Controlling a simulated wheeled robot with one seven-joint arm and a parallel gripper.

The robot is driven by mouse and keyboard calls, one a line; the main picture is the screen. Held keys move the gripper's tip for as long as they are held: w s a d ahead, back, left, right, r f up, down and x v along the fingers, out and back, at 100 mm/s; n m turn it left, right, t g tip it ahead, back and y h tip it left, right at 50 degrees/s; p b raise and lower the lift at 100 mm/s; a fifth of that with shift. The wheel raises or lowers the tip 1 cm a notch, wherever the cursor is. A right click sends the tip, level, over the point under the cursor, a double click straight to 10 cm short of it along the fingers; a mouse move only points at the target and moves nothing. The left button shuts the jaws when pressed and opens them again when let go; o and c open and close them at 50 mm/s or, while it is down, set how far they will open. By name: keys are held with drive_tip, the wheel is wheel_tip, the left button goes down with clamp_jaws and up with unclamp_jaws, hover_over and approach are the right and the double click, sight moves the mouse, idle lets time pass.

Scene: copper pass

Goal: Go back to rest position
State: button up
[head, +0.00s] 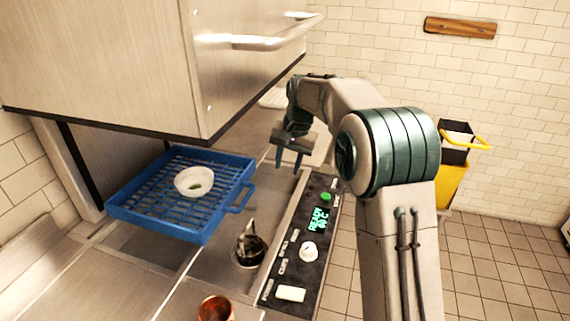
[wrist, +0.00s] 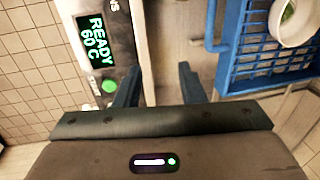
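My gripper (head: 290,159) hangs above the counter, to the right of the blue rack and near the control panel. In the wrist view its two dark fingers (wrist: 158,88) stand apart with nothing between them. It is open and empty, and its fingertips touch nothing that I can make out. My arm reaches in from the right side of the head view.
A blue rack (head: 213,226) holds a white bowl (head: 194,182) with something green inside. A raised hood (head: 110,60) with a bar handle hangs above. The control panel (head: 285,272) reads READY 60 C. A copper cup (head: 215,309) stands at front. A yellow bin (head: 450,185) stands right.

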drive_tip(key=s+d+r+n, duration=0.1)
drive_tip(key=s+d+r, duration=0.4)
drive_tip(key=s, duration=0.4)
drive_tip(key=s+d+f, duration=0.2)
drive_tip(key=s+d, duration=0.1)
drive_tip(key=s, duration=0.5)
drive_tip(key=s+d+f+n+t+h, duration=0.1)
drive_tip(key=s+d+f, duration=0.1)
drive_tip(key=s, duration=0.6)
drive_tip(key=s+d+f+n+t+h, duration=0.1)
drive_tip(key=s+d, duration=0.3)
drive_tip(key=s, duration=0.5)
drive_tip(key=shift+d+f, duration=0.15)
drive_tip(key=shift+f, duration=0.4)
